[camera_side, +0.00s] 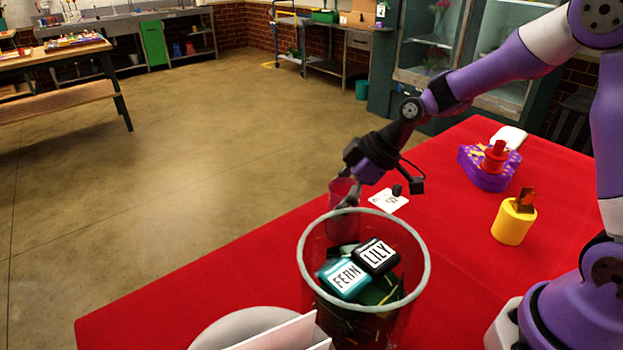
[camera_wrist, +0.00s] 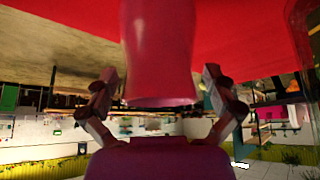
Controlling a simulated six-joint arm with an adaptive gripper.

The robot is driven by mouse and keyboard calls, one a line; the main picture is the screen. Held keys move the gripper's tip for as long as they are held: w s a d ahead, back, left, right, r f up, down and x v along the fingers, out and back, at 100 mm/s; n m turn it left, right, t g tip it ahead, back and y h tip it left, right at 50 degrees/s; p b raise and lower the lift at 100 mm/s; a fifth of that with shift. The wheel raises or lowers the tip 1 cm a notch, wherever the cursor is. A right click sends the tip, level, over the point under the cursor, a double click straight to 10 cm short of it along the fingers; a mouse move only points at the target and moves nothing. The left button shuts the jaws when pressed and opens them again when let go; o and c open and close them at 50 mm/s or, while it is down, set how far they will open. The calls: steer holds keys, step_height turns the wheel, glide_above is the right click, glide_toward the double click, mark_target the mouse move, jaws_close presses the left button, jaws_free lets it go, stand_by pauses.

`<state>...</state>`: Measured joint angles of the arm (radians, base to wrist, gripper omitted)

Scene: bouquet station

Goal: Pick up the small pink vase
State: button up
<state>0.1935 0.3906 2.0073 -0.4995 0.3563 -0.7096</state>
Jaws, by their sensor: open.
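The small pink vase (camera_side: 338,189) stands upright on the red table, behind the large clear container, and is partly covered by my gripper (camera_side: 347,198). In the wrist view the vase (camera_wrist: 160,45) fills the upper middle, with its open rim pointing down in the picture. My gripper (camera_wrist: 158,78) is open, with one finger on each side of the vase near its rim. A narrow gap shows between each finger and the vase in the wrist view.
The large clear container (camera_side: 303,270) holds labelled FERN (camera_side: 346,279) and LILY (camera_side: 377,256) blocks close in front of the vase. A white card (camera_side: 389,200) lies right of the vase. A yellow pot (camera_side: 511,222) and a purple-and-red item (camera_side: 486,168) stand farther right. Bare red tablecloth (camera_side: 445,215) lies between.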

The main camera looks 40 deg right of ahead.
steer(key=shift+f, duration=0.1)
steer(key=c, duration=1.5)
